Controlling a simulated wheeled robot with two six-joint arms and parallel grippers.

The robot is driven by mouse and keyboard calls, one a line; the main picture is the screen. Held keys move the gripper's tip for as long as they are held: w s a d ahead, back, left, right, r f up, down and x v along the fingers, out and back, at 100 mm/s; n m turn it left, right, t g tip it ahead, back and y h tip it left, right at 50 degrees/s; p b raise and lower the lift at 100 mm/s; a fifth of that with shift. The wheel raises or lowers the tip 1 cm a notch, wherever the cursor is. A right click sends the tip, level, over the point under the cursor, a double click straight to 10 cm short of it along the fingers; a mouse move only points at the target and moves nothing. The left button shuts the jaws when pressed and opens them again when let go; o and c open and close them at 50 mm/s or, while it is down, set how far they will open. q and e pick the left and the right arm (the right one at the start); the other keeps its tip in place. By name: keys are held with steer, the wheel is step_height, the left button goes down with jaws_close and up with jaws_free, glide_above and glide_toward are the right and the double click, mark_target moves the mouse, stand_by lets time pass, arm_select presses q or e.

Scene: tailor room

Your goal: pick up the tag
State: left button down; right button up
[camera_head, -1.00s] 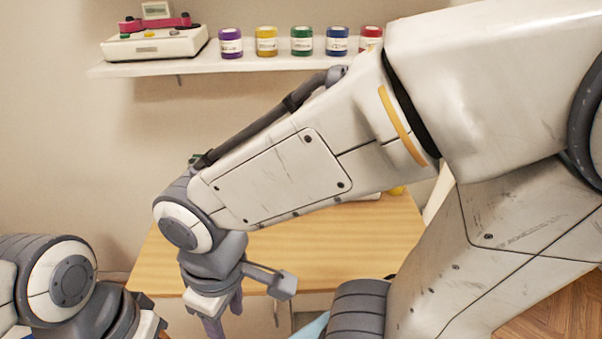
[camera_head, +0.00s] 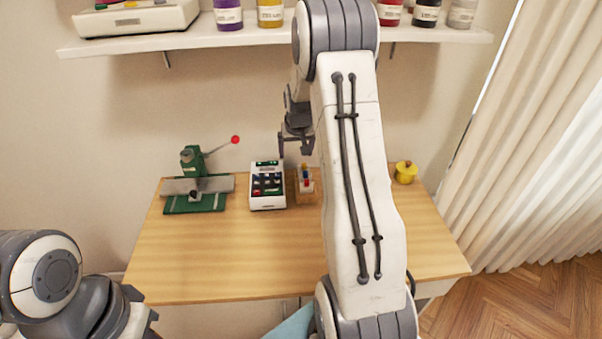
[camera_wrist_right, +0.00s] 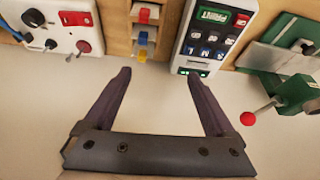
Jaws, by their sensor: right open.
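I cannot pick out a tag in either view. My right gripper (camera_head: 295,146) is open and empty in the head view, raised above the back of the wooden table (camera_head: 200,265). In the right wrist view its two fingers (camera_wrist_right: 160,75) are spread apart, with only plain beige surface between them. A small wooden holder with red, yellow and blue pieces (camera_head: 305,182) stands below it; it also shows in the right wrist view (camera_wrist_right: 144,38). Part of my left arm is at the lower left of the head view; its fingers do not show.
A white keypad device (camera_head: 267,186) stands left of the holder. A green press (camera_head: 195,190) with a red-knobbed lever is further left, and a yellow pot (camera_head: 405,172) at right. A white switch box (camera_wrist_right: 52,28) shows in the wrist view. A shelf (camera_head: 100,50) hangs above. The table's front is clear.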

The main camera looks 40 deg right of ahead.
mark_target(304, 164)
steer(key=shift+m, duration=0.4)
steer(key=d, duration=0.1)
steer(key=d+f, duration=0.2)
steer(key=shift+s+d, duration=0.15)
steer(key=shift+d, duration=0.25)
steer(key=p+x, duration=0.1)
steer(key=x, duration=0.2)
steer(key=shift+d+f, duration=0.1)
steer(key=shift+f, duration=0.15)
steer(key=p+x, duration=0.1)
steer(key=x, duration=0.1)
steer(key=p+x, duration=0.1)
steer(key=x, duration=0.2)
steer(key=shift+w+r, duration=0.1)
steer(key=shift+w, duration=0.3)
steer(key=shift+w+d+f, duration=0.2)
steer(key=shift+f, duration=0.3)
steer(key=c, duration=1.4)
steer(key=shift+r, duration=0.1)
